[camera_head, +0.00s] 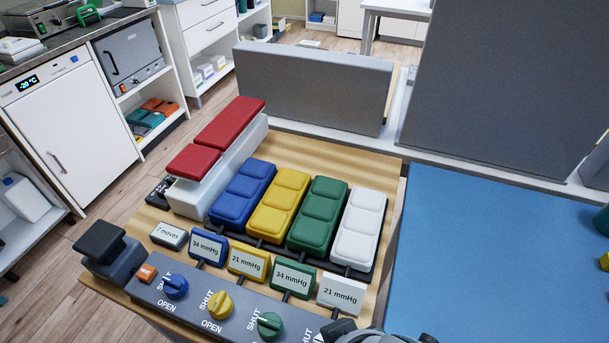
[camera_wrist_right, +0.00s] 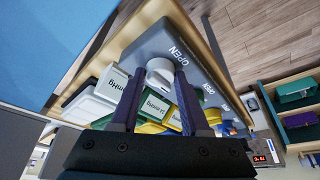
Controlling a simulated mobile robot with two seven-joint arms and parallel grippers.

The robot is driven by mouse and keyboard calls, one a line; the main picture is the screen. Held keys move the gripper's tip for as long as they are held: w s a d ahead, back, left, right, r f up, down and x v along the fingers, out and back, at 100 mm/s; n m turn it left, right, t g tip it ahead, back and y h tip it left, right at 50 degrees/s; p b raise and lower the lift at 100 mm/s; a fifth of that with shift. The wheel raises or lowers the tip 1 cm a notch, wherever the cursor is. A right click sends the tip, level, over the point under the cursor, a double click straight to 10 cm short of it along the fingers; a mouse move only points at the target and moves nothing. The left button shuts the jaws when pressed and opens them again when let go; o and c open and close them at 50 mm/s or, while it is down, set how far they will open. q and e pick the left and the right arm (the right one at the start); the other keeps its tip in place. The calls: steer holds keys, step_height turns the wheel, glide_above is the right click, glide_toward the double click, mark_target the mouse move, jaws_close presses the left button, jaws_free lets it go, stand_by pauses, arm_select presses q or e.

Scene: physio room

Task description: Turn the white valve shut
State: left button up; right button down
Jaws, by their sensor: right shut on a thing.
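The white valve (camera_wrist_right: 160,72) is a round knob on the grey valve panel (camera_wrist_right: 158,42), near the printed word OPEN, in the right wrist view. My right gripper (camera_wrist_right: 158,84) is shut on it, one finger on each side. In the head view only part of my right gripper (camera_head: 345,329) shows at the bottom edge, and the white valve is hidden there. The white pad (camera_head: 359,228) stands behind a display (camera_head: 340,293) reading 21 mmHg. My left gripper is not in view.
Blue (camera_head: 175,287), yellow (camera_head: 220,304) and green (camera_head: 268,325) valves sit in a row to the left. Their displays read 34, 21 and 34 mmHg, and another (camera_head: 169,235) reads 7 moves. A black-topped block (camera_head: 100,240) stands at the left; a blue mat (camera_head: 490,260) lies right.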

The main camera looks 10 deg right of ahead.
steer(key=shift+c, duration=1.9)
jaws_free()
steer(key=p+v, duration=0.4)
steer(key=v, duration=0.6)
steer(key=shift+w, duration=0.1)
